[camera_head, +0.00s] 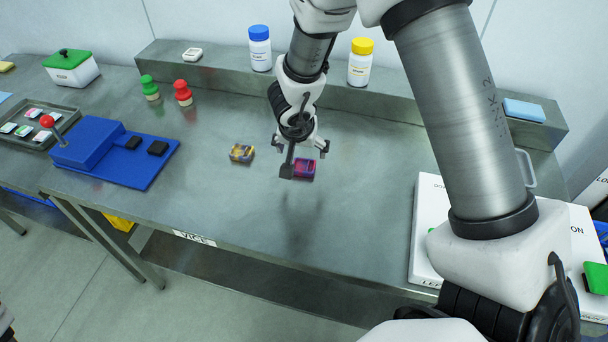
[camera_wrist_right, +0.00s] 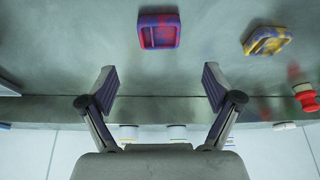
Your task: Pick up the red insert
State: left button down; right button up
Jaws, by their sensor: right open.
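The red insert (camera_head: 304,168) is a small square block, red with purple-blue marbling, lying on the steel table. In the right wrist view the red insert (camera_wrist_right: 159,31) shows a recessed face and lies beyond the fingertips, between their lines. My right gripper (camera_head: 300,148) is above the table close to the insert and partly covers its left side. In the wrist view my right gripper (camera_wrist_right: 160,85) is open with nothing between its fingers. A yellow and blue marbled insert (camera_head: 242,153) lies to the left; it also shows in the wrist view (camera_wrist_right: 267,40). My left gripper is out of view.
A blue press with a red-knobbed lever (camera_head: 90,145) stands at the left. Green (camera_head: 149,87) and red (camera_head: 183,92) stampers stand behind. Blue-capped (camera_head: 260,48) and yellow-capped (camera_head: 361,62) bottles stand on the back ledge. A white board (camera_head: 425,225) lies right. The table front is clear.

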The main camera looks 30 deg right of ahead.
aim_at(304, 166)
jog(key=b+x, duration=0.1)
jog(key=x, duration=0.2)
jog(key=shift+a, duration=0.1)
jog(key=b+x, duration=0.2)
jog(key=x, duration=0.1)
jog(key=b+x, duration=0.1)
jog(key=shift+s+f, duration=0.25)
jog(key=shift+f, duration=0.15)
jog(key=shift+w+f, duration=0.15)
jog(key=shift+w, duration=0.05)
jog(key=shift+s, duration=0.15)
jog(key=c, duration=1.2)
